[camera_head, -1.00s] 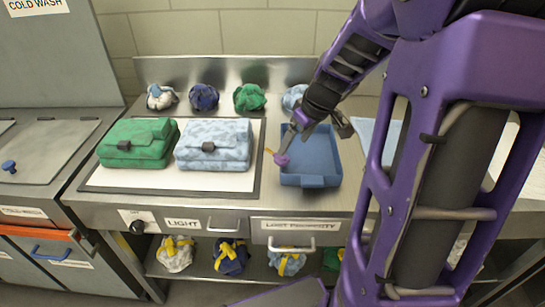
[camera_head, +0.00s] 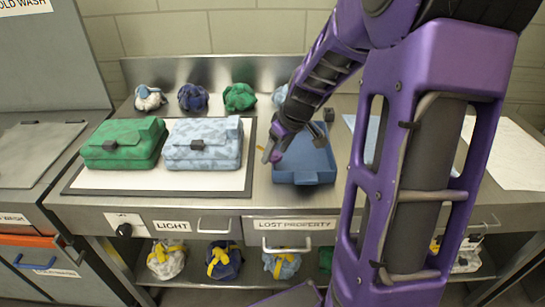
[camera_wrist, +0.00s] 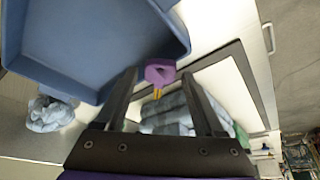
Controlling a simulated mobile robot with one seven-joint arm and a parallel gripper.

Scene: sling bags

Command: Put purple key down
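The purple key (camera_head: 277,157) has a purple head and a yellow shaft. It is at my gripper's fingertips, by the left wall of the blue tray (camera_head: 303,178). In the wrist view the key (camera_wrist: 160,73) sits between the two dark fingertips, beside the rim of the tray (camera_wrist: 90,45). My gripper (camera_wrist: 160,80) looks shut on the key and holds it up. In the head view my gripper (camera_head: 273,150) is partly hidden by my arm, which also covers part of the tray's back.
A green bag (camera_head: 122,145) and a pale blue bag (camera_head: 203,145) lie on a white inspection mat (camera_head: 150,184) left of the tray. Several bundled bags line the back of the counter. A lost property drawer (camera_head: 285,224) is below the tray.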

